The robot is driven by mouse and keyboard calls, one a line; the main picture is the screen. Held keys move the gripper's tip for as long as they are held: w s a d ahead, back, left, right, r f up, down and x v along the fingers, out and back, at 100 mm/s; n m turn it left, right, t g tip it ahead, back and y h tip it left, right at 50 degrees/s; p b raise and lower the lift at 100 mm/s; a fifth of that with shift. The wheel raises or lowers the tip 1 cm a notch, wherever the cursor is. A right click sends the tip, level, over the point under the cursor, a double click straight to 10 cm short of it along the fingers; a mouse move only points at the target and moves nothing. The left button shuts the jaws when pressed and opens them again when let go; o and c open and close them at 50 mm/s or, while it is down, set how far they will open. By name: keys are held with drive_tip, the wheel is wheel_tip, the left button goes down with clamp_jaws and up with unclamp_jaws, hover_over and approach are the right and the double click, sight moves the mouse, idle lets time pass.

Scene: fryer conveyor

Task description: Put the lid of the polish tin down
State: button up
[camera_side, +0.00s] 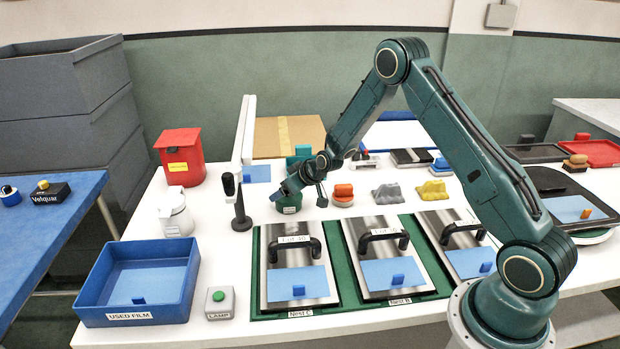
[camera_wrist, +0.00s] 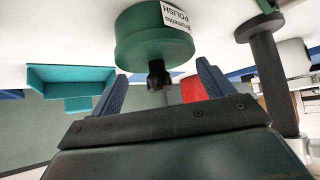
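The polish tin (camera_side: 289,206) is green and stands upright on the white table, below my gripper (camera_side: 282,192). In the wrist view the tin (camera_wrist: 140,22) has a white POLISH label. Its green lid (camera_wrist: 155,53) with a dark knob (camera_wrist: 158,75) sits on it, facing my gripper. In the wrist view my gripper (camera_wrist: 160,82) is open, with one blue finger on each side of the knob and a gap to both. Much of the tin is hidden by my gripper in the side view.
A black stand (camera_side: 240,210) is close left of the tin. A white canister (camera_side: 176,215), a red bin (camera_side: 180,157) and a blue tray (camera_side: 140,285) are further left. An orange-topped block (camera_side: 343,194) is to the right. Metal plates with handles (camera_side: 294,262) lie in front.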

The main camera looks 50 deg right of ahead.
drive_tip(key=c, duration=0.6)
drive_tip(key=shift+r, duration=0.15)
drive_tip(key=shift+c, duration=0.2)
wheel_tip(320, 180, up, 20)
idle(0.4)
idle(0.4)
